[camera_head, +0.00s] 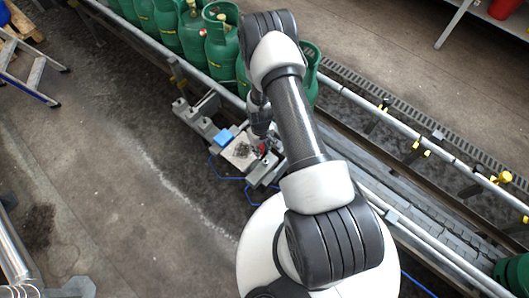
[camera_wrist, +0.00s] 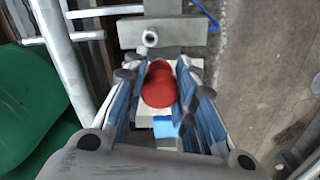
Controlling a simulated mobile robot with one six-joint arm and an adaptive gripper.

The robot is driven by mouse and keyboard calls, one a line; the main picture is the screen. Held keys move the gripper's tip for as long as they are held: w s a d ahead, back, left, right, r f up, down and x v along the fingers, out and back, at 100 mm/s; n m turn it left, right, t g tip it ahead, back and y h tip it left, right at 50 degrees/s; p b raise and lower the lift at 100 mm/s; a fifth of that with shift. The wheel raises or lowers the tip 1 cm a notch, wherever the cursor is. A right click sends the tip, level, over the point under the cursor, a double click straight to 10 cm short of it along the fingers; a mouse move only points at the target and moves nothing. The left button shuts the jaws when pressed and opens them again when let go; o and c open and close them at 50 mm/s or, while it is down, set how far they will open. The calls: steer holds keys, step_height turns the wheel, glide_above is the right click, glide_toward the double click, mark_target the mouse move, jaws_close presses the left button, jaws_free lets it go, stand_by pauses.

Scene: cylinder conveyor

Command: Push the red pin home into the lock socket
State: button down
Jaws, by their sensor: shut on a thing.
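The red pin (camera_wrist: 160,88) is between the two fingers of my gripper (camera_wrist: 163,95) in the wrist view, and the fingers are shut on it. In the head view the red pin (camera_head: 262,149) shows as a small red spot beside my gripper (camera_head: 262,130), partly hidden by my arm. In the wrist view a grey block with a round, ring-like opening (camera_wrist: 150,38) lies beyond the pin; I cannot tell if it is the lock socket. How deep the pin sits in anything is hidden.
Green gas cylinders (camera_head: 222,45) stand in a row on the conveyor (camera_head: 350,105) behind my arm. Blue cable lies on the floor. Open floor (camera_head: 130,200) is at the left.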

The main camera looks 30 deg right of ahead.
steer(key=f, duration=0.1)
steer(key=d+f, duration=0.2)
steer(key=f, duration=0.1)
steer(key=shift+s, duration=0.35)
steer(key=shift+b, duration=0.45)
steer(key=shift+f+b, duration=0.9)
steer(key=shift+f, duration=0.15)
steer(key=shift+b, duration=0.45)
stand_by(0.4)
steer(key=shift+f+b, duration=1.5)
steer(key=shift+f, duration=0.55)
steer(key=c, duration=1.2)
jaws_free()
